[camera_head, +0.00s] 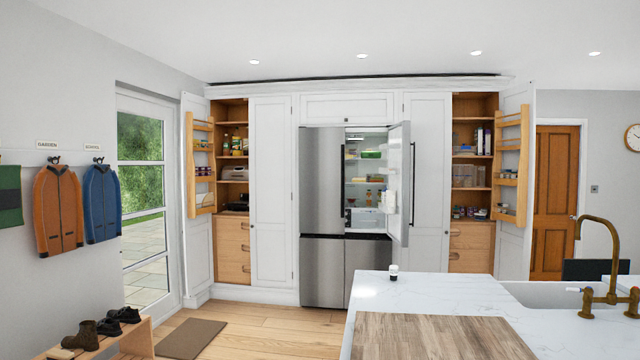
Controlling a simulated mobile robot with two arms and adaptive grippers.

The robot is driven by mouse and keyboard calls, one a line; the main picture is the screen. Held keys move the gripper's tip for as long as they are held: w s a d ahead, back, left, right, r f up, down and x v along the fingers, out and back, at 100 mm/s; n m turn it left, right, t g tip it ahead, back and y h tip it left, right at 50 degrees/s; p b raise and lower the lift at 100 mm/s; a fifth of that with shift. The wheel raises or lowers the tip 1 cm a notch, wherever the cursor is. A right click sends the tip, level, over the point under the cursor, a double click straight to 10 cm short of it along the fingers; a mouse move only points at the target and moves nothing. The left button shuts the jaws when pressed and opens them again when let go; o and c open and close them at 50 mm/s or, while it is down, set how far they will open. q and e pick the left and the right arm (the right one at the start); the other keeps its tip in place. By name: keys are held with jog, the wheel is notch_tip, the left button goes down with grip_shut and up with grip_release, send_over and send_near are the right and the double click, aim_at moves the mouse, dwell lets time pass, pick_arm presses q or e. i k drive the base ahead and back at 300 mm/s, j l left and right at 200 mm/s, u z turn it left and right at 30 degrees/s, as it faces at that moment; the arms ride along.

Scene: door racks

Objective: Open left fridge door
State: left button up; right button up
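The stainless fridge stands in the white cabinet wall at the centre of the head view. Its left upper door (321,180) is closed and has a long dark vertical handle (342,181) near its right edge. The right upper door (399,184) is swung open toward the room, showing lit shelves (366,170) with food inside. The lower doors (322,271) are closed. Neither of my grippers shows in this view.
A white marble island (430,292) with a wooden board (440,337) and a small jar (393,272) fills the front right. Open pantry doors with racks (201,165) flank the fridge. A shoe bench (125,343) and doormat (191,339) are at left. Wooden floor (265,330) before the fridge is clear.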

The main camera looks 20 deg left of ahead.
aim_at(322, 150)
jog(key=i+j+u, duration=0.45)
jog(key=j, duration=0.3)
jog(key=i+j+u, duration=0.95)
jog(key=i, duration=0.25)
jog(key=i+z, duration=0.4)
jog(key=i, duration=0.25)
jog(key=i+j+z, duration=0.1)
jog(key=i+z, duration=0.3)
jog(key=i, duration=0.25)
jog(key=i+z, duration=0.2)
jog(key=i, duration=1.9)
